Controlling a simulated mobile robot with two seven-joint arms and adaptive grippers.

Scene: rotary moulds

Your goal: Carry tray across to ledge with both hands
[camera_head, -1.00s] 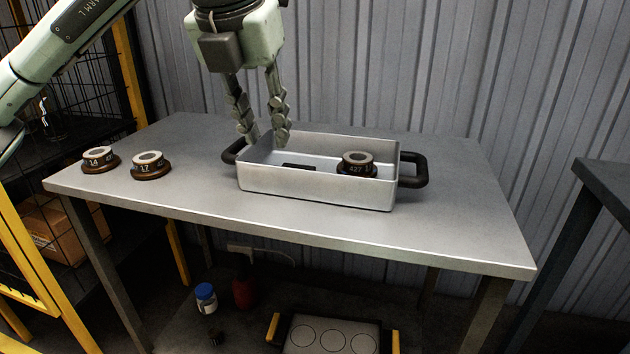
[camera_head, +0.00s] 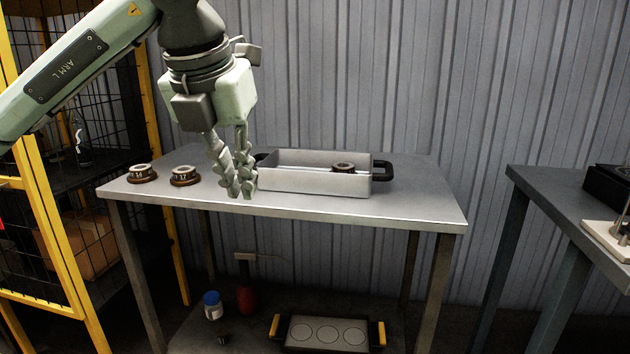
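The silvery metal tray (camera_head: 315,184) with black side handles stands on the metal table (camera_head: 400,210). A brown round piece with a pale top (camera_head: 343,167) is inside it. That gripper points down, in front of the tray's left end in the picture, and holds nothing visible. Its fingertips look close together; whether they meet I cannot tell. My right gripper is out of view. Which surface is the ledge is unclear; a dark table (camera_head: 540,185) stands at right.
Two round pieces marked 14 (camera_head: 142,174) and 17 (camera_head: 185,177) sit on the table's left. The dark table holds a black box (camera_head: 607,188) and a pale block. A yellow-framed cage (camera_head: 55,245) stands left. A plate with yellow handles (camera_head: 327,333) lies below.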

